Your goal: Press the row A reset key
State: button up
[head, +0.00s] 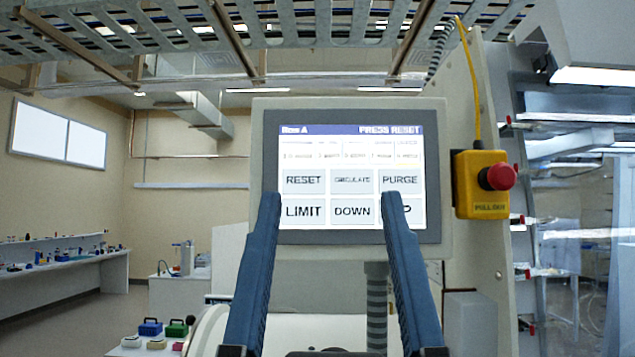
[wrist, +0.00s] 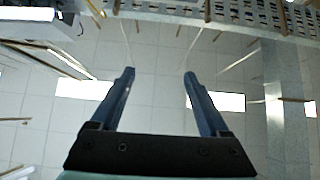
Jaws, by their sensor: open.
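The row A panel (head: 259,180) is a grey-framed touch screen straight ahead in the head view. Its header reads "Row A" and "PRESS RESET". The RESET key (head: 304,181) is at the left of the upper key row, with a middle key, perhaps CIRCULATE, and PURGE (head: 400,180) beside it. LIMIT (head: 304,211) and DOWN (head: 352,211) are below, and another key there is partly hidden by a finger. My gripper (head: 332,200) is open and empty, its two blue fingers upright in front of the lower screen. The wrist view shows the open fingers (wrist: 159,73) against the ceiling.
A yellow emergency-stop box (head: 482,198) with a red button (head: 497,177) hangs right of the panel. A cable tray (head: 180,25) runs overhead. Shelving with red-capped fittings stands at the right. Benches with small items are at the left, with open floor between.

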jog(key=shift+c, duration=0.3)
grip_shut()
dwell(1.4)
